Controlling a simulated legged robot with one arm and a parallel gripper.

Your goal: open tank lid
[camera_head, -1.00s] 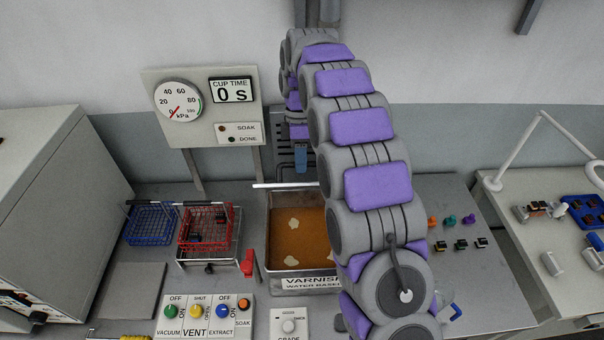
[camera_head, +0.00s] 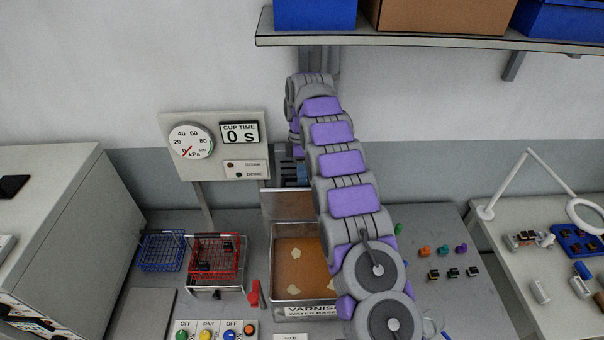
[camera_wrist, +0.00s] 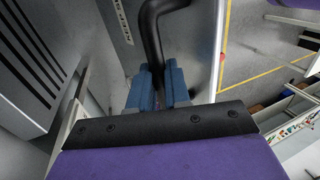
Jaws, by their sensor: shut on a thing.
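The varnish tank (camera_head: 306,312) stands on the bench in the head view, its top open over orange-brown liquid with pale patches. Its lid (camera_head: 287,205) stands raised at the tank's back edge, with a brownish face towards me. My gripper (camera_wrist: 160,88) has blue fingers shut on a black curved handle (camera_wrist: 151,32) in the wrist view. In the head view, my arm hides most of the gripper and the tank's right side. Only a bit of blue shows behind the lid.
A red basket (camera_head: 215,258) on a stand and a blue basket (camera_head: 161,251) sit left of the tank. A gauge panel (camera_head: 214,146) rises behind them. A shelf (camera_head: 430,40) with boxes overhangs at the back. Small coloured parts (camera_head: 442,250) lie right of my arm.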

